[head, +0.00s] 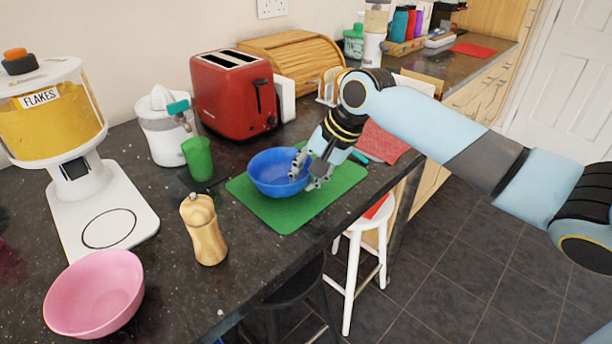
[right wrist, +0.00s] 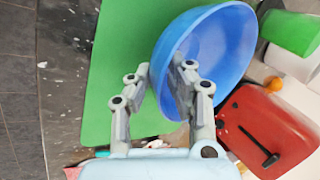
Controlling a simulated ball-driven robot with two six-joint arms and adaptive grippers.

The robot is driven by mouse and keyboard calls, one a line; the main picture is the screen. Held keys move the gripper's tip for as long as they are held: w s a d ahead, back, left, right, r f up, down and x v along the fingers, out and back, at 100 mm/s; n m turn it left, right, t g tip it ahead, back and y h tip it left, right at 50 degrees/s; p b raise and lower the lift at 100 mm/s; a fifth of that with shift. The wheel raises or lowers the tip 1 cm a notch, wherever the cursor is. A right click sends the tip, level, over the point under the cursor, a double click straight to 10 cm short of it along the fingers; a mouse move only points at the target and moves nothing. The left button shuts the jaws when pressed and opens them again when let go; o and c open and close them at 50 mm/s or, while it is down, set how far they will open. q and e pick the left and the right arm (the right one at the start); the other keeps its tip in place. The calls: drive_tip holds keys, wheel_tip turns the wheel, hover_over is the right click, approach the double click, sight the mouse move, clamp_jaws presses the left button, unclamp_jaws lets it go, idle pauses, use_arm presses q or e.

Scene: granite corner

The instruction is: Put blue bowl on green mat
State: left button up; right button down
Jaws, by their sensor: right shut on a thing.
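The blue bowl (head: 272,170) is upright over the green mat (head: 285,213) on the dark counter in the head view. Whether its base touches the mat is hard to tell. My right gripper (head: 308,170) is at the bowl's right side, shut on its rim. In the right wrist view the fingers (right wrist: 163,85) pinch the wall of the blue bowl (right wrist: 226,50), one finger inside it and one outside. The green mat (right wrist: 120,50) lies beyond the fingers there. My left gripper is not in view.
A green cup (head: 198,158) stands on a dark coaster left of the mat. A wooden pepper mill (head: 203,232) stands front left, near a pink bowl (head: 94,294). A red toaster (head: 235,92) is behind. A red cloth (head: 382,141) lies right of the mat.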

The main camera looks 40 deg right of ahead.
drive_tip(key=c, duration=1.2)
unclamp_jaws()
drive_tip(key=shift+c, duration=0.2)
drive_tip(key=p+v, duration=0.1)
drive_tip(key=v, duration=1.1)
